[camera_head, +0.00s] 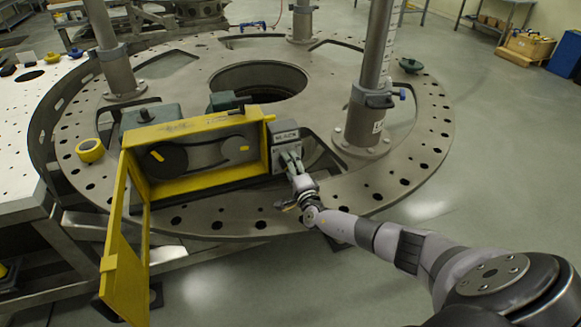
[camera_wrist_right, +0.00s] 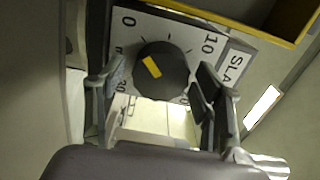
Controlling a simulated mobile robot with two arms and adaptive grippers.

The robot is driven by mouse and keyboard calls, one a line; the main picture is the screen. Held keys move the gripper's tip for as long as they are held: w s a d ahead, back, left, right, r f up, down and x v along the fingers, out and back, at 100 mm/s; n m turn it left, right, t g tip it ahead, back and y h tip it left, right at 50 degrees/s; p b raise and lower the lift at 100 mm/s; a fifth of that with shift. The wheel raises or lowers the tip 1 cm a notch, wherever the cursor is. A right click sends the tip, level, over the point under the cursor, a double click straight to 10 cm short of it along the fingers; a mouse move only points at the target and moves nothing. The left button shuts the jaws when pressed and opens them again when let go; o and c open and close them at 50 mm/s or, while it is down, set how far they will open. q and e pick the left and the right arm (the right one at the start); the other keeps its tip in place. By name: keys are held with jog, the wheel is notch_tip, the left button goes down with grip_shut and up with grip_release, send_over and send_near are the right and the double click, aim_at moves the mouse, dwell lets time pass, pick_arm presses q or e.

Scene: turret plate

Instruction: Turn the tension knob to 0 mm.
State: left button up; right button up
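The tension knob (camera_wrist_right: 161,70) is round and black with a yellow mark, on a white dial plate (camera_wrist_right: 185,28). The dial has 0 at the upper left, 10 at the upper right and 30 at the lower left. The yellow mark points up-left, roughly towards 0; I cannot tell whether it lines up exactly. My right gripper (camera_wrist_right: 160,88) is open, with one finger on each side of the knob and visible gaps to it. In the head view my right gripper (camera_head: 291,163) is at the panel labelled SLACK (camera_head: 286,136) and hides the knob. My left gripper is not in view.
A yellow housing (camera_head: 205,184) with two pulleys stands left of the panel, its yellow door (camera_head: 123,265) swung open. Tall metal posts (camera_head: 367,85) rise from the round turret plate (camera_head: 420,170). Open floor lies right.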

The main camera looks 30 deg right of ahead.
jog(key=shift+o, duration=0.5)
jog(key=shift+s, duration=0.1)
jog(key=v, duration=1.1)
jog(key=shift+s+a+r, duration=0.1)
jog(key=shift+s+a, duration=0.1)
jog(key=shift+s, duration=0.2)
